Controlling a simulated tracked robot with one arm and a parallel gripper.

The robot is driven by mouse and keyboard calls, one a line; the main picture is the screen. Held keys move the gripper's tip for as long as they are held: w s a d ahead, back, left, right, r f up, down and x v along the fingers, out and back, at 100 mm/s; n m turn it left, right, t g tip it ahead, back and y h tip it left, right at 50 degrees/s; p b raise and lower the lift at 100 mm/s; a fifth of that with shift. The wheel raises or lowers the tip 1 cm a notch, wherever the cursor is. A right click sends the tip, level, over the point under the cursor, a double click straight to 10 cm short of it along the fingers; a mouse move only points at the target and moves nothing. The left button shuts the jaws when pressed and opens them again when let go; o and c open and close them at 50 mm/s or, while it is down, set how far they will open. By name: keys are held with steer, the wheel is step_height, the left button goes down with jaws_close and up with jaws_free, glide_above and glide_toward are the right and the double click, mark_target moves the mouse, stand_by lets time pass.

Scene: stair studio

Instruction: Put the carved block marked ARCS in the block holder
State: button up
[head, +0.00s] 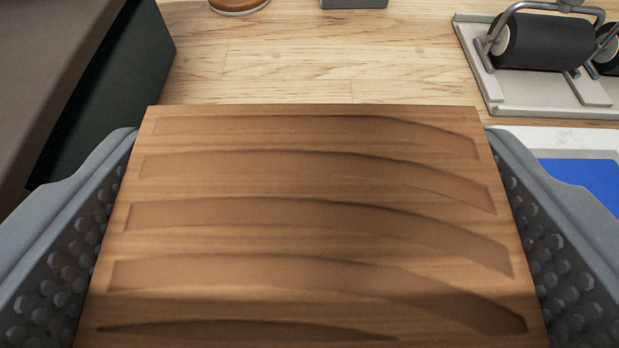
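A wooden carved block (310,180) fills the middle of the head view, with several long curved grooves like arcs cut in its face. No written mark shows on it. My gripper (312,135) has its two grey studded fingers against the block's left and right edges, shut on it. The block's near end runs out of the bottom of the picture. I cannot tell how far the block is above the table. I do not see anything that is clearly the block holder.
A pale wooden table (300,65) lies beyond the block, clear in the middle. A dark box-like object (110,90) stands at the left. A tray (505,98) with black rollers (545,42) is at the top right, above a blue sheet (585,185). Two objects are cut off at the top.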

steer(key=shift+f+b, duration=0.8)
steer(key=shift+f, duration=1.3)
steer(key=shift+s, duration=0.2)
steer(key=shift+f, duration=0.45)
stand_by(0.3)
